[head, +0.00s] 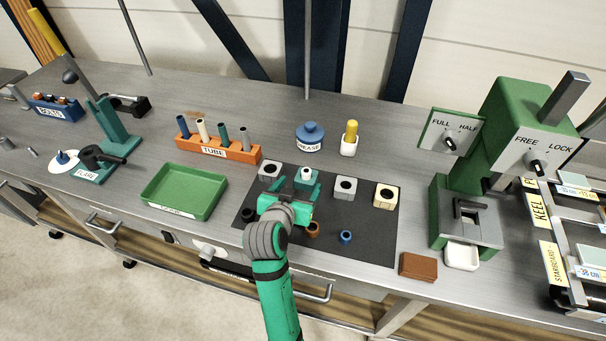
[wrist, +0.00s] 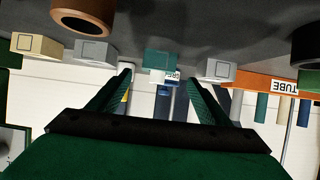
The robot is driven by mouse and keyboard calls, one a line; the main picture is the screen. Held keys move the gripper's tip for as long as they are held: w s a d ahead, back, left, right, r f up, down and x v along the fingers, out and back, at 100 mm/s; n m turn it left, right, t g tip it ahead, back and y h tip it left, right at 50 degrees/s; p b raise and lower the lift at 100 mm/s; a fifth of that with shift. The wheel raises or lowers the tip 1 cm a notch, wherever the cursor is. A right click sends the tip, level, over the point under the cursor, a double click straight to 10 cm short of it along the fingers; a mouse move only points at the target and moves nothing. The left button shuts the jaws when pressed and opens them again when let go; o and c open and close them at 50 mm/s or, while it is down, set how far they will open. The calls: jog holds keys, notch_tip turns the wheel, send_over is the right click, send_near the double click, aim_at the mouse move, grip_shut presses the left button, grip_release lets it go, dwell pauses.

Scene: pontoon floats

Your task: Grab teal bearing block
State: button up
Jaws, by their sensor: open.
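The teal bearing block (head: 312,184) stands on the dark mat, with a white round piece in its upper part. My gripper (head: 292,193) is just in front of it and hides part of it in the head view. In the wrist view, which is upside down, the teal block (wrist: 160,58) is centred ahead of my open fingers (wrist: 160,80). Nothing is held, and I cannot tell whether the fingertips touch the block.
Grey blocks (head: 270,169) (head: 345,187) stand on either side, and a cream block (head: 385,196) is further right. Dark, copper and blue rings (head: 346,237) lie nearer on the mat (head: 370,245). The orange tube rack (head: 215,148) and green tray (head: 212,184) are left.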

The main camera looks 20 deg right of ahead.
aim_at(305, 179)
jog(key=shift+x, duration=1.2)
jog(key=shift+d+x, duration=0.2)
jog(key=shift+x, duration=2.45)
jog(key=shift+s, duration=0.1)
jog(key=c, duration=1.4)
